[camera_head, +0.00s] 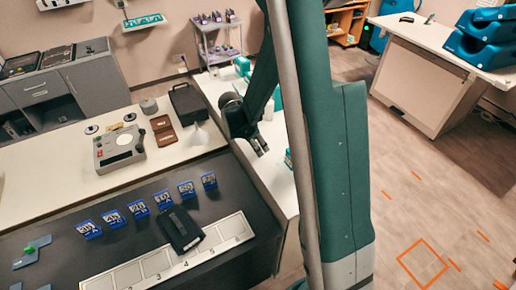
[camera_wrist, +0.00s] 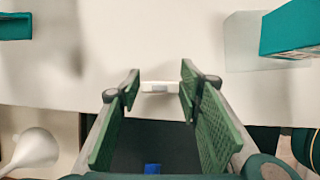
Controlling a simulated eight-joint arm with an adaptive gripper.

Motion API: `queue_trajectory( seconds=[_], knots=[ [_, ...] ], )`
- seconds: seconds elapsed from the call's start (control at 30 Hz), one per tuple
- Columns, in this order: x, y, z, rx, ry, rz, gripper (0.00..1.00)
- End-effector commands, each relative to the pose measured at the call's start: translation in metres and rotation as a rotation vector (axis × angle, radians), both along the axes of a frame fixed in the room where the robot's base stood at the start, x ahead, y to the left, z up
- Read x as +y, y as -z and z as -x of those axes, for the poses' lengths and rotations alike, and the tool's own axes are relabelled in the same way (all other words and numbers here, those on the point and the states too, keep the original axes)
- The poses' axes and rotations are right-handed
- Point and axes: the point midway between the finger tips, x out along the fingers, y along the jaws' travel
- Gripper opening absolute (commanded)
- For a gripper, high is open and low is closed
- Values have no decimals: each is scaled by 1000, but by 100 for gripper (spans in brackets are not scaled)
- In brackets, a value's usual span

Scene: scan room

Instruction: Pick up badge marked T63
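Several small blue badges with pale printed marks stand in a slanting row on the dark counter top in the head view. They include a leftmost badge (camera_head: 88,229), a middle badge (camera_head: 163,199) and a rightmost badge (camera_head: 208,180). The print is too small to tell which one reads T63. My gripper (camera_head: 261,152) is to the right of and beyond the row, over the pale surface and apart from the badges. In the wrist view its green-padded fingers (camera_wrist: 158,90) are spread with nothing held. A small blue patch (camera_wrist: 152,168) shows at the lower edge, possibly a badge.
A black folded case (camera_head: 181,228) lies beside the badges, over a white numbered strip (camera_head: 130,275). Teal boxes (camera_wrist: 292,30) are near my gripper.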

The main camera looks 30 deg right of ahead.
Motion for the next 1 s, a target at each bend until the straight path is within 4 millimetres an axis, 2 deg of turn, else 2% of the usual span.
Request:
queue_trajectory(
  seconds=[0.03,0.1,0.13,0.57,0.77,1.0],
  knots=[
    [0,0,0,0,0,0,28],
    [0,0,0,0,0,0,19],
    [0,0,0,0,0,0,18],
    [0,-3,0,0,0,0,18],
    [0,-13,1,0,0,0,18],
    [0,-38,0,0,0,0,18]
  ],
)
